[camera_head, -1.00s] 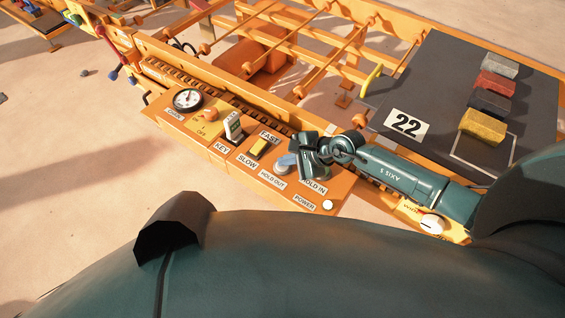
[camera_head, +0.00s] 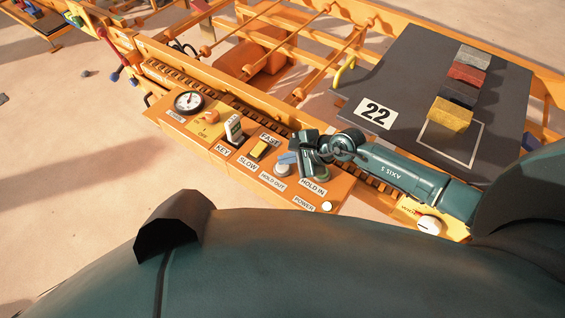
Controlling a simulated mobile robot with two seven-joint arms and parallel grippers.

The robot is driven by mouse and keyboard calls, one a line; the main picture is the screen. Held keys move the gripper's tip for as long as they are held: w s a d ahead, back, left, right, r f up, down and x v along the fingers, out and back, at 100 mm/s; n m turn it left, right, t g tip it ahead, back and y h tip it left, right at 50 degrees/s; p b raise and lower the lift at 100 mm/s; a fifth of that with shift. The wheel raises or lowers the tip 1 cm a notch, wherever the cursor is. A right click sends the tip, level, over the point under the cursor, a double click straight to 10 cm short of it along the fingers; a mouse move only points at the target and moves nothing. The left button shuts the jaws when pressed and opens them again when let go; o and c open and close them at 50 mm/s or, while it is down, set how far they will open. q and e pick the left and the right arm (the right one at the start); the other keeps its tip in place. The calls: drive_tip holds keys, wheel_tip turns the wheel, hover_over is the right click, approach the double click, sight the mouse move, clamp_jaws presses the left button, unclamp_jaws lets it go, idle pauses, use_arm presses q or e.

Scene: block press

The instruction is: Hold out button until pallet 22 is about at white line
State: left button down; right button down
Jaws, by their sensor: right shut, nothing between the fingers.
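Pallet 22 is a dark grey plate (camera_head: 415,75) on the orange conveyor at the right. Its white label "22" (camera_head: 376,113) is near its left front edge. My right gripper (camera_head: 303,160) is shut and empty over the orange control panel. It is right at the blue-grey HOLD OUT button (camera_head: 283,161), overlapping its right side; whether it presses the button cannot be told. The green-rimmed HOLD IN button (camera_head: 322,174) is partly hidden by the gripper. I cannot make out the white line on the conveyor. My left gripper is out of view.
A yellow block (camera_head: 450,115) stands at a white outlined square on the pallet, with grey, red and black blocks behind it. The panel also has a gauge (camera_head: 188,102), a KEY switch (camera_head: 233,127), a yellow FAST/SLOW switch (camera_head: 258,150) and a white power light (camera_head: 326,206).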

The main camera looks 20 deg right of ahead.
drive_tip(key=shift+r, duration=0.15)
wheel_tip(320, 180, up, 5)
drive_tip(key=p, duration=0.4)
drive_tip(key=shift+a, duration=0.1)
idle(1.4)
